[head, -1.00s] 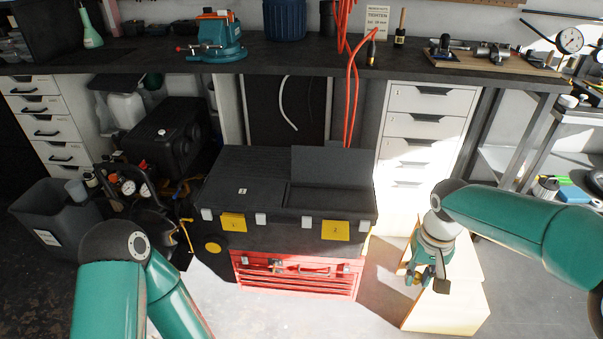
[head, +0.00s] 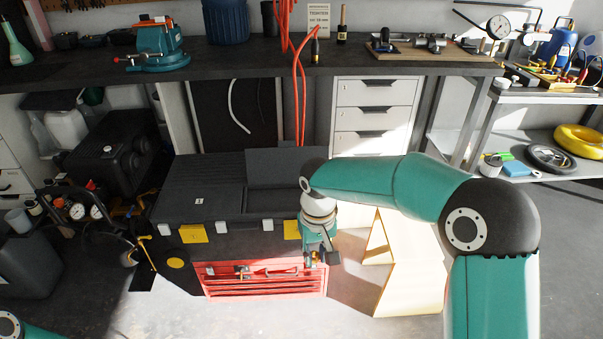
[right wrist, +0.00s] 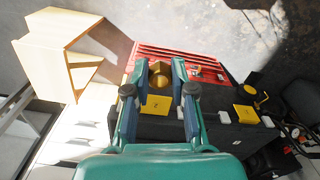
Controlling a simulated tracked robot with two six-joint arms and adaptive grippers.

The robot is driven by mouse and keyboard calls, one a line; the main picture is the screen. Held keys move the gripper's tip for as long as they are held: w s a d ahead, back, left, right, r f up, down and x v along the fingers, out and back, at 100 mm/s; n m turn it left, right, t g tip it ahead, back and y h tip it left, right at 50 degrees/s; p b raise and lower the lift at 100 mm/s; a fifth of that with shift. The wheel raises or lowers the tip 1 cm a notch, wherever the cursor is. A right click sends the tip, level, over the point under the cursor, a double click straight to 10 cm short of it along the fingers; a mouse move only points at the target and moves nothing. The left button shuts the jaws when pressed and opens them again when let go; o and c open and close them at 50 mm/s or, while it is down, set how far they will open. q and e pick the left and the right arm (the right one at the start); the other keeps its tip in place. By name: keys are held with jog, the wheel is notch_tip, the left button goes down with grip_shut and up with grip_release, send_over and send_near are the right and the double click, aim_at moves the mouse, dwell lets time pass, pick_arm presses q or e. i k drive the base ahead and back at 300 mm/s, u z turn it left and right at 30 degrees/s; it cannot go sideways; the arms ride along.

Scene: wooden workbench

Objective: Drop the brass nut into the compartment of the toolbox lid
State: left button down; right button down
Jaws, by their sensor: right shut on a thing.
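The brass nut (right wrist: 159,73) is between the fingers of my right gripper (right wrist: 160,76) in the right wrist view, and the gripper is shut on it. In the head view my right gripper (head: 323,261) points down at the right front corner of the black toolbox (head: 245,238); the nut cannot be made out there. The lid compartment (head: 268,199) is a dark recess at the lid's right side, with a raised flap (head: 285,165) behind it. The gripper is to the right of and in front of this compartment. My left gripper is out of view.
A red drawer chest (head: 265,280) is below the toolbox. A pale wooden stand (head: 415,275) is to the right. The dark workbench (head: 350,62) with a teal vise (head: 158,48) runs behind. A black machine (head: 105,150) is at the left.

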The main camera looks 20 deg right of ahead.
aim_at(294, 201)
jog(key=u, duration=0.1)
jog(key=i, duration=1)
jog(key=z, duration=0.1)
